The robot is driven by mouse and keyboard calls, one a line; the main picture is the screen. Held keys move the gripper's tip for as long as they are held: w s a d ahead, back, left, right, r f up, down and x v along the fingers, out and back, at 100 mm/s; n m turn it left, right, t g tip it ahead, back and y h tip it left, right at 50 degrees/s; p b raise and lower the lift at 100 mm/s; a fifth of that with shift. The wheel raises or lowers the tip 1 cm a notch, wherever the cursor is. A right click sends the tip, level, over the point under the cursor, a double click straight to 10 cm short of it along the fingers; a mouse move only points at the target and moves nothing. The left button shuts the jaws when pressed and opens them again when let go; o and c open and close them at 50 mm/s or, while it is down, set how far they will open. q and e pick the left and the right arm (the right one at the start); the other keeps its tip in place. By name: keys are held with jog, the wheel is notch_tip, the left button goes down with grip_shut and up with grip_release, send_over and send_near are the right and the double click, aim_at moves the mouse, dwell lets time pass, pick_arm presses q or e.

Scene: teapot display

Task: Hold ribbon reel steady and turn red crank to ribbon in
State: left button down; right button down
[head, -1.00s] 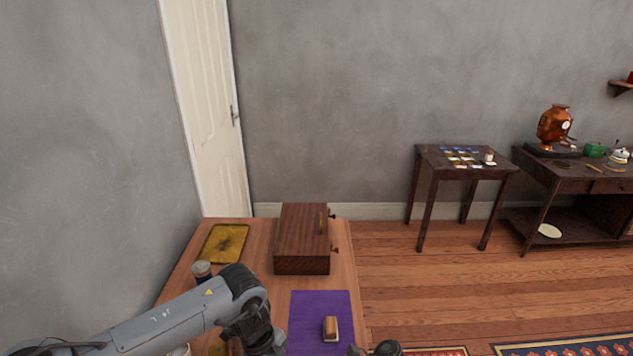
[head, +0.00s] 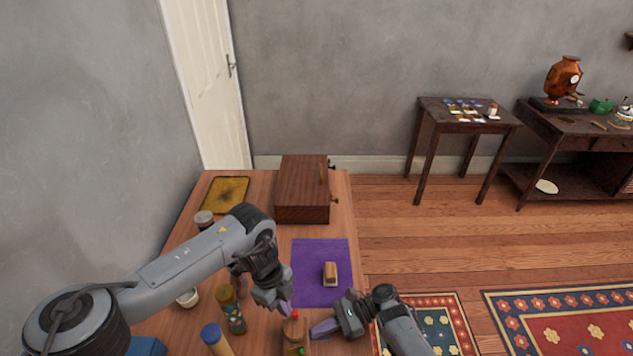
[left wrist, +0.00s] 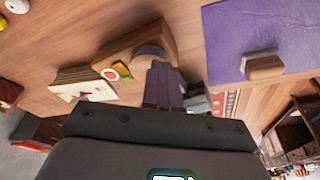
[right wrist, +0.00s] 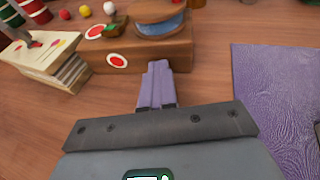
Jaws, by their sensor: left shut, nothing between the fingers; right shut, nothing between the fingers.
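A wooden block (head: 296,338) with a small red spot on top stands at the near edge of the table in the head view. The right wrist view shows a wooden block (right wrist: 140,55) holding a blue ribbon reel (right wrist: 160,25), with red-and-white round marks. In the left wrist view the reel (left wrist: 150,52) is partly hidden. I cannot clearly make out the red crank. My left gripper (head: 287,308) is shut and empty, just beyond the block. My right gripper (head: 325,328) is shut and empty, right of it. Both show purple fingers near the block in the wrist views.
A purple mat (head: 310,257) with a wood-topped block (head: 330,273) lies beyond the grippers. A wooden box (head: 302,190) and yellow tray (head: 225,194) stand at the back. An hourglass-like item (head: 231,310) and a blue-capped cylinder (head: 214,340) are left. A card stack (right wrist: 45,60) sits beside the block.

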pick_arm(q)
jog(key=shift+w, duration=0.2)
dwell(0.5)
jog(key=d+v, duration=0.1)
jog(key=v, duration=0.5)
jog(key=shift+s, duration=0.2)
jog(key=shift+r, duration=0.1)
dwell(0.3)
notch_tip(320, 180, down, 6)
jog(key=s+a, duration=0.2)
jog(key=shift+s, duration=0.4)
dwell(0.5)
